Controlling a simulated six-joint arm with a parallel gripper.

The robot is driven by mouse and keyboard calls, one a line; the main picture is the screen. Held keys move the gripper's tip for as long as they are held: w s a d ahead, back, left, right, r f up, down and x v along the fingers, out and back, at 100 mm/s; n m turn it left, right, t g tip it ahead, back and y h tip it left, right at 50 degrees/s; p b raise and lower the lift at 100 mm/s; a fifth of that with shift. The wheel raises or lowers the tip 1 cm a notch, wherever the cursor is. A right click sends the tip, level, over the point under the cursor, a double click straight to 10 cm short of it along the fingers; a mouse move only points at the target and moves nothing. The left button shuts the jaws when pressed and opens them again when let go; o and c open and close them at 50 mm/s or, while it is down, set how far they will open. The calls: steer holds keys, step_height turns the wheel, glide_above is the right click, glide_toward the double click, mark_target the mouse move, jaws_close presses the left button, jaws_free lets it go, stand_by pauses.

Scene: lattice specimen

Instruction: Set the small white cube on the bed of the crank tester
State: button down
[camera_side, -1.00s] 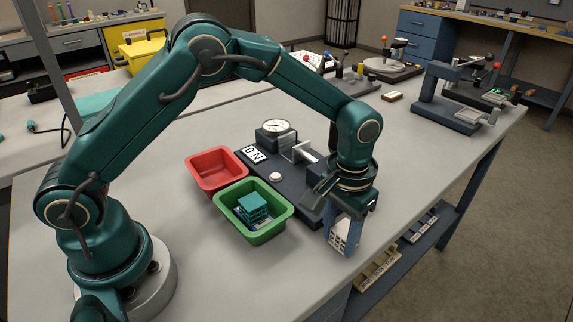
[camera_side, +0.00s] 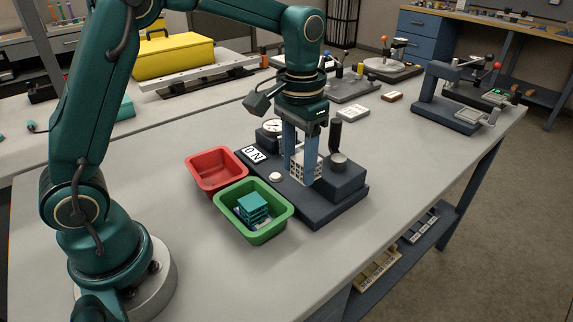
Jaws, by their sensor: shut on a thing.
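The crank tester (camera_side: 316,212) is a dark blue-grey base on the grey bench. It carries a round dial gauge (camera_side: 272,127) at its back left, and a block with a metal knob (camera_side: 338,160) and an upright black handle (camera_side: 335,135) at its right. My gripper (camera_side: 303,169) points straight down over the middle of the tester, its blue fingers shut on the small white lattice cube (camera_side: 306,172). The cube is between gauge and block; fingers partly hide it. I cannot tell whether it touches the bed.
A red bin (camera_side: 199,181) and a green bin (camera_side: 226,219) with teal pieces (camera_side: 251,207) stand close at the tester's left. A white button (camera_side: 275,177) is on the base. The bench right of the tester is clear.

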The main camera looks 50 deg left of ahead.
steer(key=s+a+r, duration=0.5)
steer(key=r, duration=0.1)
steer(key=shift+s+r, duration=0.25)
steer(key=shift+s, duration=0.05)
stand_by(0.3)
steer(key=w+d+f, duration=0.2)
steer(key=w+f, duration=0.1)
steer(key=w+d+f, duration=0.1)
steer(key=w+f, duration=0.1)
steer(key=shift+w+f, duration=0.15)
steer(key=shift+w, duration=0.1)
steer(key=shift+d+f, duration=0.1)
steer(key=shift+d, duration=0.05)
